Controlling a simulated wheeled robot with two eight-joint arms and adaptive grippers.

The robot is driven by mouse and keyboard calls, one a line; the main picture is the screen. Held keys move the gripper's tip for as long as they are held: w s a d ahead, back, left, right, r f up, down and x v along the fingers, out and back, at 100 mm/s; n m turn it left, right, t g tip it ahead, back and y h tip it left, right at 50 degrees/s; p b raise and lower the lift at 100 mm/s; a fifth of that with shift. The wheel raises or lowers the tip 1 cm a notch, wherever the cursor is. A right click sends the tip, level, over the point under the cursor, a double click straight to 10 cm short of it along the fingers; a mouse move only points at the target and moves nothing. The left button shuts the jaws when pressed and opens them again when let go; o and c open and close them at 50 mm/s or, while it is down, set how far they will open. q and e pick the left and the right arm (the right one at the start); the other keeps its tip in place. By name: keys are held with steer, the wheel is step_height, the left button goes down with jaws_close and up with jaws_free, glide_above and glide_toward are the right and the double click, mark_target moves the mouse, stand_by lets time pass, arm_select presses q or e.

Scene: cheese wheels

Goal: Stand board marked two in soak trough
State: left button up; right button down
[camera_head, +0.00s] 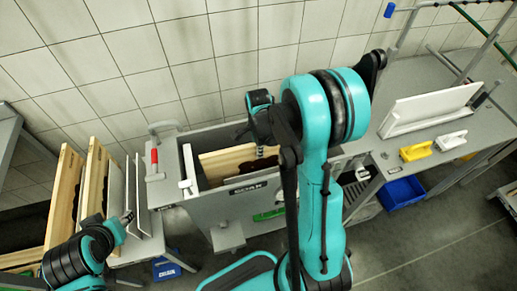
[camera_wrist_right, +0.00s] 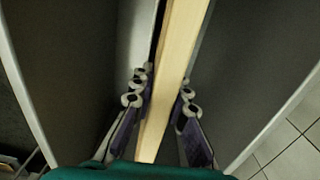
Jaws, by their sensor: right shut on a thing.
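The soak trough (camera_head: 228,207) is a grey tank with a dark inside and a label on its front. A pale wooden board (camera_head: 224,163) is inside it, its upper part showing above the front rim; no number is readable. My right gripper (camera_head: 264,142) is over the trough, shut on this board. In the right wrist view its fingers (camera_wrist_right: 162,98) lie on both sides of the board's edge (camera_wrist_right: 176,65), between the dark trough walls. The board's lower end is hidden. My left gripper (camera_head: 126,218) is by the boards at the left; its jaws are unclear.
Wooden boards (camera_head: 66,190) and pale panels (camera_head: 115,195) stand in a rack left of the trough. A white piece (camera_head: 188,165) is at the trough's left end. A white tray (camera_head: 425,110) and yellow brush (camera_head: 415,151) are on the right bench. A blue bin (camera_head: 402,192) is below.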

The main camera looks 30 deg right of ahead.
mark_target(258, 160)
steer(key=shift+f+b, duration=2.75)
steer(key=shift+f, duration=0.7)
steer(key=c, duration=1.4)
jaws_free()
steer(key=shift+r, duration=0.1)
step_height(258, 160, up, 12)
steer(key=shift+f, duration=0.1)
